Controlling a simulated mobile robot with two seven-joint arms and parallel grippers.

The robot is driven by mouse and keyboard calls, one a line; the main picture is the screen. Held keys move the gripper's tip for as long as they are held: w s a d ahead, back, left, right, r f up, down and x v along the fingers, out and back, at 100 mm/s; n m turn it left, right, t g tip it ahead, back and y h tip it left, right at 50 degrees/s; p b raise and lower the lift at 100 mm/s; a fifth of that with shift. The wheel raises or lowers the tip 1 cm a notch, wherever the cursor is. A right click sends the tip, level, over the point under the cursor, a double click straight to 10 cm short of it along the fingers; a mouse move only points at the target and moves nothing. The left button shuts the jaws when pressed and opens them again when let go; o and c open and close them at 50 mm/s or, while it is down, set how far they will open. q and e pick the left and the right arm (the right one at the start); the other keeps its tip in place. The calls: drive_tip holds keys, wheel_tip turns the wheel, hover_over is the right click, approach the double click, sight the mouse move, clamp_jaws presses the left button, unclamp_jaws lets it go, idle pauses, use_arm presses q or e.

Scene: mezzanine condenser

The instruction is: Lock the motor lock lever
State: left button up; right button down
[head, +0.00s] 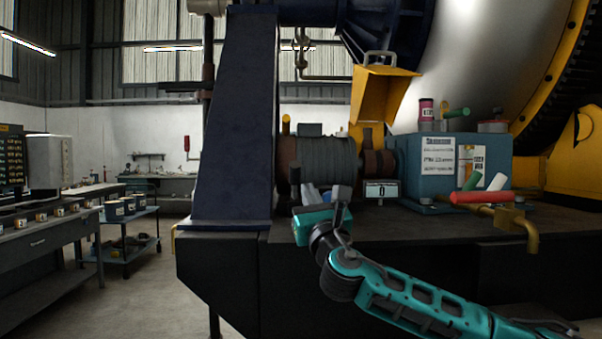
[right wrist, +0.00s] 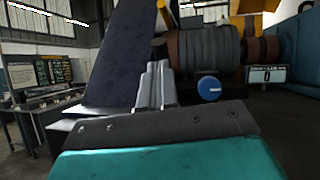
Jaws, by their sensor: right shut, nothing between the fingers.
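I cannot tell for sure which part is the motor lock lever. A blue-grey motor box (head: 418,160) with paper labels stands on the dark deck. A red-gripped lever (head: 480,197) lies across its lower front, with a green grip (head: 472,181) and a white one behind it. Another green grip (head: 457,113) is on top of the box. My right gripper (head: 341,200) is in front of the grey wound drum (head: 328,163), left of the box and apart from these levers. In the right wrist view its fingers (right wrist: 156,84) are together and empty. My left gripper is not in view.
A counter plate reading 0 (head: 381,190) stands between drum and box. A round blue cap (right wrist: 209,88) is below the drum. A dark blue upright (head: 237,120) rises at the left of the deck. A yellow bent pipe (head: 520,222) juts out at right. Benches stand far left.

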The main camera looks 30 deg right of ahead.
sight(298, 167)
drive_tip(key=x, duration=0.5)
drive_tip(key=shift+w+r+p, duration=0.2)
drive_tip(key=shift+w+p, duration=0.05)
drive_tip(key=shift+p, duration=0.1)
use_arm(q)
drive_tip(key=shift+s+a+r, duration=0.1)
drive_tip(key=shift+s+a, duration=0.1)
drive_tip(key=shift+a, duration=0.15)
use_arm(e)
drive_tip(key=shift+x, duration=0.85)
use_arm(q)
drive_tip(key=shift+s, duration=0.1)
use_arm(e)
drive_tip(key=shift+w+d, duration=0.1)
